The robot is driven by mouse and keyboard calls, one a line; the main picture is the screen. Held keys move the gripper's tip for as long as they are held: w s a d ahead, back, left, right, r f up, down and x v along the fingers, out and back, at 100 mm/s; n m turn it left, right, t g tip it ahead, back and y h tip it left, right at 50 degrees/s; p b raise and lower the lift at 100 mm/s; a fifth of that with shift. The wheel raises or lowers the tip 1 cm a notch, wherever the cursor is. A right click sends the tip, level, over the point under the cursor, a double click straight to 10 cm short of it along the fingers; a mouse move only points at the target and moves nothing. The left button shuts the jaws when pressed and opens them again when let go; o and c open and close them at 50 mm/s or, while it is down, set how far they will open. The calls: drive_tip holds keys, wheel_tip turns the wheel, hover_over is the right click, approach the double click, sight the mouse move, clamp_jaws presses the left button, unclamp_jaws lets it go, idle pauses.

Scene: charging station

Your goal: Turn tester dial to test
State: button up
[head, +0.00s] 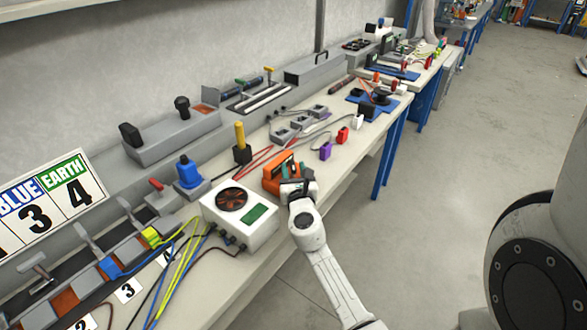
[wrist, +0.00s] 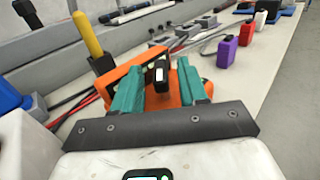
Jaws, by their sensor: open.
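An orange tester (head: 270,184) stands on the bench beside a white box, and it also shows in the wrist view (wrist: 172,99). Its dial (wrist: 160,76), a black knob with a white mark, shows in the wrist view. My gripper (head: 289,168) is at the tester, with its teal fingers pointing at it. In the wrist view my gripper (wrist: 158,70) is open, with one finger on each side of the dial and visible gaps between. Whether the fingertips touch the tester, I cannot tell. Dial lettering is not readable, and in the head view my gripper hides the dial.
A white box (head: 256,202) with a round fan and green screen stands left of the tester. A yellow-handled tool (head: 240,140) stands upright behind it. Red and black cables lie nearby. Purple (head: 326,151), red and white blocks stand along the bench's front. The floor (head: 440,220) at right is clear.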

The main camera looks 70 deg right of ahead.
drive_tip(key=shift+w+d, duration=0.15)
drive_tip(key=shift+d, duration=0.15)
drive_tip(key=shift+c, duration=0.2)
clamp_jaws()
